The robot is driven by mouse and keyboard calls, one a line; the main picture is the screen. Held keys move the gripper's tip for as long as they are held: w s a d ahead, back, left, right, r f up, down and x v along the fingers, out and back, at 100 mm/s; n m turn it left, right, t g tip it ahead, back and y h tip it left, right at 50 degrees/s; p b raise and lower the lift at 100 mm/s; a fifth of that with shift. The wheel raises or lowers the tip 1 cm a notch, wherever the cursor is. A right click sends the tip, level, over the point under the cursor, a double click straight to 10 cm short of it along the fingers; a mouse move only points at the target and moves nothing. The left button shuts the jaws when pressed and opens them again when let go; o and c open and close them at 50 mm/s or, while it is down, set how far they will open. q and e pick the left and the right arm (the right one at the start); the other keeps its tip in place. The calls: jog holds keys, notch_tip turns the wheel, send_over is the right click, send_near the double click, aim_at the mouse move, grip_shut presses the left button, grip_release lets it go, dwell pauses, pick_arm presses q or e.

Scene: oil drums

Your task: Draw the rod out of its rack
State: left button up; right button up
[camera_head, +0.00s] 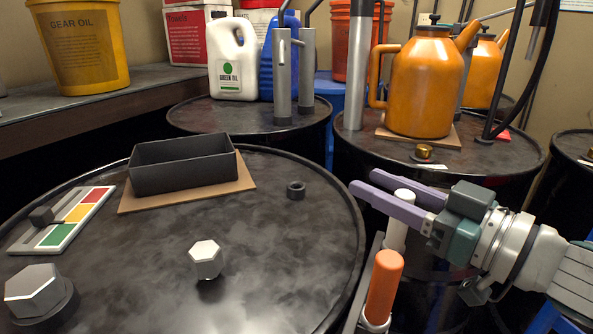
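A rack (372,262) stands at the right edge of the near black drum. An orange rod (384,284) stands upright in a pale holder at its front. A white upright cylinder (397,236) stands just behind the orange one. My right gripper (363,182) reaches in from the right, with two purple fingers pointing left. The fingers are apart, and the white cylinder's top shows between them; I cannot tell whether either finger touches it. The rack's lower part is cut off by the frame. My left gripper is not in view.
The near drum top (270,300) holds a black tray (185,163) on a brown board, a coloured gauge plate (65,218), a hex-headed piece (206,260), a large hex nut (35,290) and a small dark ring (296,189). An orange oil can (420,85) stands on the drum behind.

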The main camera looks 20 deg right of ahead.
grip_shut()
dwell(0.7)
